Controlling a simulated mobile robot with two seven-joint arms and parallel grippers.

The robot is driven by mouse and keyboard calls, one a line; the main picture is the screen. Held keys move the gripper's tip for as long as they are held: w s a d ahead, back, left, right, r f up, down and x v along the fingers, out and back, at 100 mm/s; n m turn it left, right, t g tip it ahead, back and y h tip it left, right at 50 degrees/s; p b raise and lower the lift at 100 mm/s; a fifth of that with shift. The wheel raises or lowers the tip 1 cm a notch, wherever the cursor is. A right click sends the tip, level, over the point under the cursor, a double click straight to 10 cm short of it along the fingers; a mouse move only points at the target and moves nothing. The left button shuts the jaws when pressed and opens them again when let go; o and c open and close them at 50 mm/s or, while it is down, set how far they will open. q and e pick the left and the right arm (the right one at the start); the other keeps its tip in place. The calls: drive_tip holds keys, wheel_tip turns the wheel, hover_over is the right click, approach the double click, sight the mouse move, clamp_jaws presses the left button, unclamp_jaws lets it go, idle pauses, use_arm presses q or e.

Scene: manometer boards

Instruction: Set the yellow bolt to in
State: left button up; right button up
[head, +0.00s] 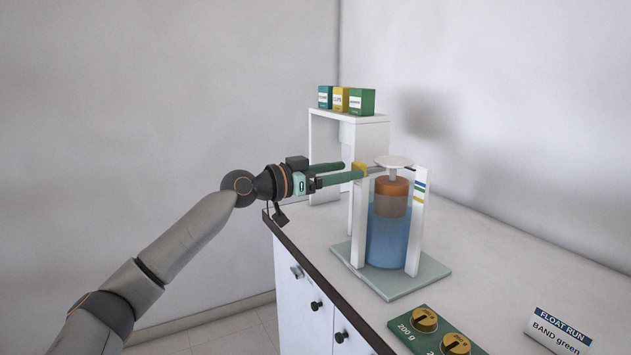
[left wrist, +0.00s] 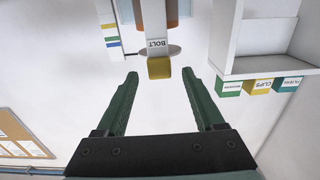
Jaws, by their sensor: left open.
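The yellow bolt (head: 358,168) is a small yellow block at the top of the left white post of the float stand. In the left wrist view the yellow bolt (left wrist: 159,68) shows below a white post labelled BOLT. My left gripper (head: 350,171) is open, its green fingers pointing right at the bolt. In the left wrist view my left gripper (left wrist: 160,74) has its fingertips on either side of the yellow block, with a gap at each side. Whether the bolt is in or out is not clear. My right gripper is not in view.
The stand holds a clear cylinder of blue liquid (head: 387,240) with an orange float (head: 391,190) under a white disc (head: 394,161). A white shelf (head: 350,116) with small boxes stands behind. Brass weights (head: 424,319) and a FLOAT RUN card (head: 558,333) reading BAND green are in front.

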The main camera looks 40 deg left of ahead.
use_arm(q)
drive_tip(key=b+v, duration=0.3)
drive_tip(key=v, duration=0.4)
drive_tip(key=shift+s+b, duration=0.3)
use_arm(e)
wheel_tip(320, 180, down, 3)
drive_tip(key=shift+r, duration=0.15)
use_arm(q)
drive_tip(key=shift+a, duration=0.1)
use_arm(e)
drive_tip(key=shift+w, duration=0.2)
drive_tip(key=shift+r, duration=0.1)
